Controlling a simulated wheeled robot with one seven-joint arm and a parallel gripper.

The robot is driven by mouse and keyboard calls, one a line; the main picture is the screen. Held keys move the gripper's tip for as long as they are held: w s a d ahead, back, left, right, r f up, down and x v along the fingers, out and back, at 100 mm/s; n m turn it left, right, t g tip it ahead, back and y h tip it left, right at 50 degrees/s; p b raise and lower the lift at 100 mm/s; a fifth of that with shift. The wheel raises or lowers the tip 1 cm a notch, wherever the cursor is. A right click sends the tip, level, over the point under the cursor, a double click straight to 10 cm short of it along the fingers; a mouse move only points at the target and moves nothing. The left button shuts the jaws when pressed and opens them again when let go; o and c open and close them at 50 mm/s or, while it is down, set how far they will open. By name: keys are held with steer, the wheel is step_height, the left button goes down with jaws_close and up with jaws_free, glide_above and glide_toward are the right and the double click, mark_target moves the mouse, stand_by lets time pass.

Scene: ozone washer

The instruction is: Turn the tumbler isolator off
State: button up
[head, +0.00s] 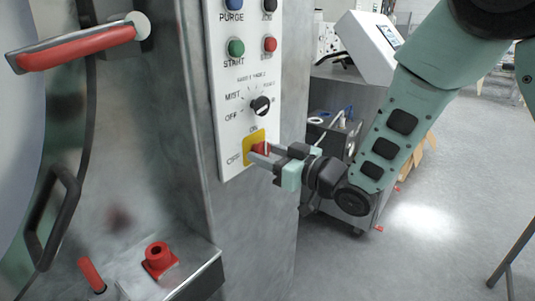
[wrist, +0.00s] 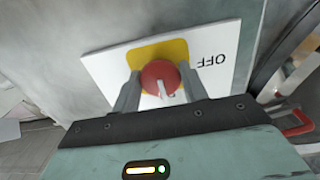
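The tumbler isolator is a red round knob (head: 261,148) on a yellow square plate, low on the white control panel. ON is printed above it and OFF to its left in the head view. In the wrist view the knob (wrist: 158,76) lies between my two fingers, and OFF appears upside down at right. A pale mark on the knob points down there, away from OFF. My gripper (head: 263,157) is at the knob with its fingers spread, one on each side, as the wrist view (wrist: 160,80) also shows. I cannot tell whether they press on it.
Above the isolator are a black selector (head: 261,105), a green START button (head: 236,47) and a red button (head: 270,44). A red-handled lever (head: 75,48) and a steel ledge with a red fitting (head: 159,259) are at left. A cart (head: 345,95) stands behind my arm. Floor at right is open.

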steer(key=shift+n+b, duration=0.3)
steer(key=shift+b, duration=0.15)
steer(key=n+b, duration=0.1)
steer(key=b, duration=0.1)
steer(key=n+b, duration=0.2)
steer(key=b, duration=0.1)
steer(key=shift+f, duration=0.3)
steer(key=n+b, duration=0.4)
steer(key=b, duration=0.2)
steer(key=shift+w+n, duration=0.1)
steer(key=shift+n, duration=0.3)
steer(key=n+b, duration=0.5)
steer(key=b, duration=0.3)
steer(key=n+b, duration=0.3)
steer(key=shift+r+b, duration=0.2)
steer(key=shift+b, duration=0.1)
steer(key=shift+r+n+b, duration=0.15)
steer(key=shift+n+b, duration=0.55)
steer(key=shift+n, duration=0.1)
steer(key=o, duration=0.9)
